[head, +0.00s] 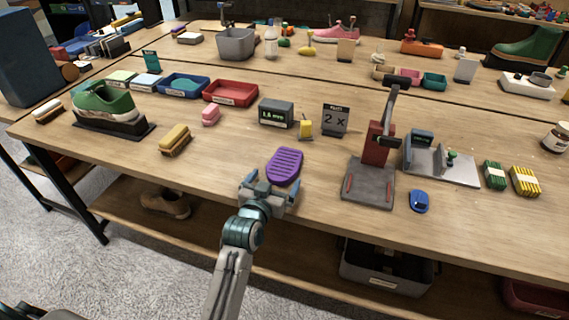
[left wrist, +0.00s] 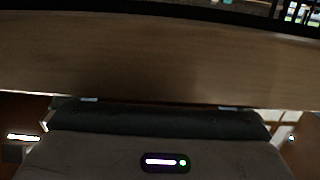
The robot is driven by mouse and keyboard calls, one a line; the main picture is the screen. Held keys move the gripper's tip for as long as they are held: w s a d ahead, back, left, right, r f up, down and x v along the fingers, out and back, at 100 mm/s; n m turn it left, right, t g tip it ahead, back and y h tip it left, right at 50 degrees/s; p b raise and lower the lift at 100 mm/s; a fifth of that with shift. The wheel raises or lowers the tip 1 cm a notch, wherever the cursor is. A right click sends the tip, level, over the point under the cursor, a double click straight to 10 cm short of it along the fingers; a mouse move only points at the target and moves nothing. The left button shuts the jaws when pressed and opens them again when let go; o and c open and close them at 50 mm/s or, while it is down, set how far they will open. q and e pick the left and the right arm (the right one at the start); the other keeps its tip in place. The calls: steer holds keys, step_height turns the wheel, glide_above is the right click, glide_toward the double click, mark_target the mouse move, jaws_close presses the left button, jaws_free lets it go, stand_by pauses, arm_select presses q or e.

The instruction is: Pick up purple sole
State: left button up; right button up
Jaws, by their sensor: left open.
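The purple sole (head: 285,166) is a ridged oval pad lying flat near the front edge of the wooden table (head: 230,160). My left gripper (head: 270,184) is open and empty at the table's front edge, just in front of the sole. Its fingers are spread, and the sole lies beyond them, not between them. In the left wrist view, the gripper body fills the lower part, with dark wood beyond, and I cannot make out the sole there. My right gripper is in neither view.
Right of the sole stand a grey-based red press (head: 372,180) and a small blue item (head: 418,201). A yellow brush (head: 175,140) lies to the left. Behind are a grey-green display box (head: 276,113) and a sign (head: 335,119). The tabletop around the sole is bare.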

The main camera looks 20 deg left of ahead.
mark_target(282, 167)
arm_select(q)
steer(key=w+p, duration=0.1)
steer(key=w, duration=0.3)
steer(key=shift+w+d, duration=0.15)
steer(key=shift+w, duration=0.25)
steer(key=shift+w+f, duration=0.1)
steer(key=shift+w, duration=0.3)
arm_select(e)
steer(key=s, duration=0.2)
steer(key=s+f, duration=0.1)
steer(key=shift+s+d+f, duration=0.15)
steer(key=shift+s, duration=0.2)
arm_select(q)
steer(key=shift+s, duration=0.1)
steer(key=shift+c, duration=0.2)
steer(key=c, duration=0.9)
steer(key=shift+c, duration=0.3)
